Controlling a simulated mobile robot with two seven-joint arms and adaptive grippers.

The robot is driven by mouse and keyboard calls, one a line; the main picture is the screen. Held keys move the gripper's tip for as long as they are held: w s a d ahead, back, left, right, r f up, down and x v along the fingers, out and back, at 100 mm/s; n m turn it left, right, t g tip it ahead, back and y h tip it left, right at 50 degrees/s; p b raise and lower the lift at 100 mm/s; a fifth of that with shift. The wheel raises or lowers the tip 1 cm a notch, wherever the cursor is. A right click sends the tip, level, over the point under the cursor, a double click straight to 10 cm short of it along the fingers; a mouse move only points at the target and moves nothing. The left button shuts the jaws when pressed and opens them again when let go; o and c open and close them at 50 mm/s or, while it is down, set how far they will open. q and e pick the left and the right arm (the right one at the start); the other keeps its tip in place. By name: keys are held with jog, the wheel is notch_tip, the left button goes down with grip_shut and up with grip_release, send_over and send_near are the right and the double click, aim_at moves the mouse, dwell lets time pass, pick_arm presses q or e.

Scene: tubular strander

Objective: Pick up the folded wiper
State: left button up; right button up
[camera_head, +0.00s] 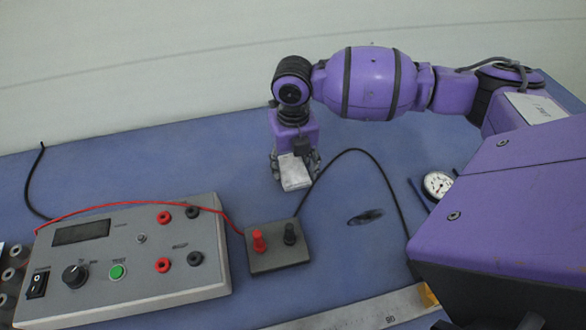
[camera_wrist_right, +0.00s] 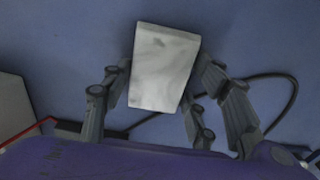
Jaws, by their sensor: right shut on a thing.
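The folded wiper (camera_head: 294,171) is a small pale grey-white block, between the fingers of my right gripper (camera_head: 295,165) over the blue table. In the right wrist view the wiper (camera_wrist_right: 163,68) shows its broad, slightly marked face, with the right gripper's fingers (camera_wrist_right: 160,95) on both sides of it. The right gripper is shut on the wiper. I cannot tell for sure whether the wiper is clear of the table. My left gripper is not in view.
A grey meter box (camera_head: 125,255) with knobs and sockets stands at the left. A small terminal block (camera_head: 277,248) with red and black posts is in front of the gripper, with cables. A round gauge (camera_head: 437,184) and a steel ruler (camera_head: 365,312) lie at the right and front.

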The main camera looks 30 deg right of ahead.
aim_at(293, 167)
jog(key=shift+r, duration=0.5)
notch_tip(293, 167, up, 2)
jog(key=shift+w+r, duration=0.1)
jog(key=shift+r, duration=0.05)
jog(key=s+r, duration=0.1)
jog(key=s+a+r, duration=0.1)
jog(key=r, duration=0.1)
jog(key=s+a+r, duration=0.1)
jog(key=r, duration=0.1)
jog(key=shift+s+r+p, duration=0.1)
jog(key=shift+s+p, duration=0.25)
jog(key=shift+s, duration=0.05)
jog(key=s+a+r, duration=0.4)
jog(key=s+a, duration=0.1)
jog(key=s, duration=0.3)
jog(key=shift+s+r, duration=0.25)
jog(key=shift+s, duration=0.05)
